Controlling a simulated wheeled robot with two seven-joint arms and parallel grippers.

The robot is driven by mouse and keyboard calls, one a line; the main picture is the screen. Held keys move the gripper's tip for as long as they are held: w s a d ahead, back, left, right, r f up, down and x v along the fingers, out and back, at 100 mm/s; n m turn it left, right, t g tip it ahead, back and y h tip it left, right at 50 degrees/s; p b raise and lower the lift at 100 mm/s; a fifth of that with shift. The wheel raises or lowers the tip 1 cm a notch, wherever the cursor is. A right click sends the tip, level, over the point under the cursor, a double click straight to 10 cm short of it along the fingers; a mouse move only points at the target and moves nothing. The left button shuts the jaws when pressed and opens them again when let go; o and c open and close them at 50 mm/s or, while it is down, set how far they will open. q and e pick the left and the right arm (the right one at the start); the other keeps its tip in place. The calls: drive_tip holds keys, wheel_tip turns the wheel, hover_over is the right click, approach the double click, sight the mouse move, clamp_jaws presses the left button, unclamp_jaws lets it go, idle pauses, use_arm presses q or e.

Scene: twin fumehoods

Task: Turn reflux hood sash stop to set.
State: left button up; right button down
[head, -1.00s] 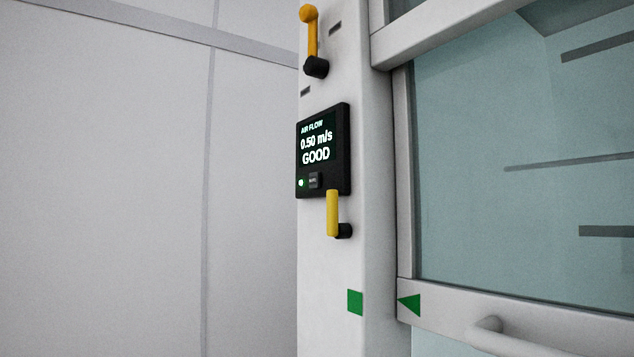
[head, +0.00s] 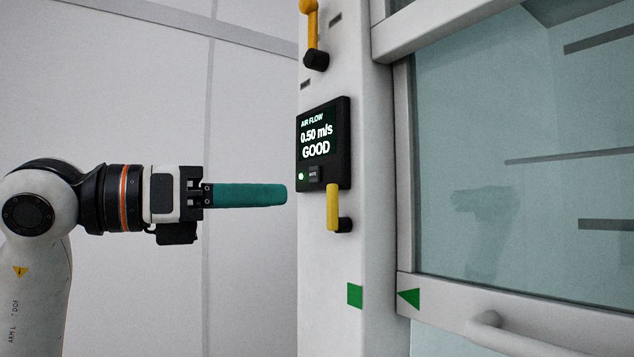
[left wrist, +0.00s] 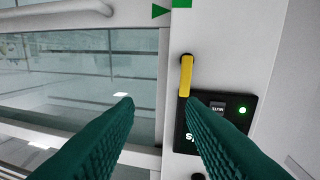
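A yellow lever (head: 333,205) on a black pivot is on the hood's white post, just below the airflow monitor. Its handle points up from the pivot. It also shows in the left wrist view (left wrist: 186,77), beside the tip of the right-hand finger. My left gripper (head: 281,194) points right, level with the lever, with a gap between its tips and the lever in the head view. In the left wrist view (left wrist: 159,101) its green fingers are wide apart with nothing between them. My right gripper is not in view.
An orange lever (head: 312,35) is higher on the post. The black airflow monitor (head: 342,145) reads 0.50 m/s, GOOD. A green square (head: 355,295) on the post lies level with a green triangle (head: 410,299) on the sash frame. A sash handle (head: 490,327) juts out at lower right.

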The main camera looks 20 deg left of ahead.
sight(329, 185)
use_arm(q)
drive_tip(key=w+d+p, duration=0.1)
drive_tip(key=w, duration=0.1)
drive_tip(key=w+d+r+t+y+p, duration=0.1)
drive_tip(key=w+p, duration=0.1)
drive_tip(key=w, duration=0.1)
drive_tip(key=w+d+r+n+y+p, duration=0.1)
drive_tip(key=w+p, duration=0.1)
drive_tip(key=shift+w+d+t, duration=0.3)
drive_tip(key=shift+w+d, duration=0.05)
drive_tip(key=shift+w, duration=0.05)
drive_tip(key=shift+w+d+f, duration=0.15)
drive_tip(key=shift+w+d, duration=0.2)
drive_tip(key=shift+w, duration=0.15)
clamp_jaws()
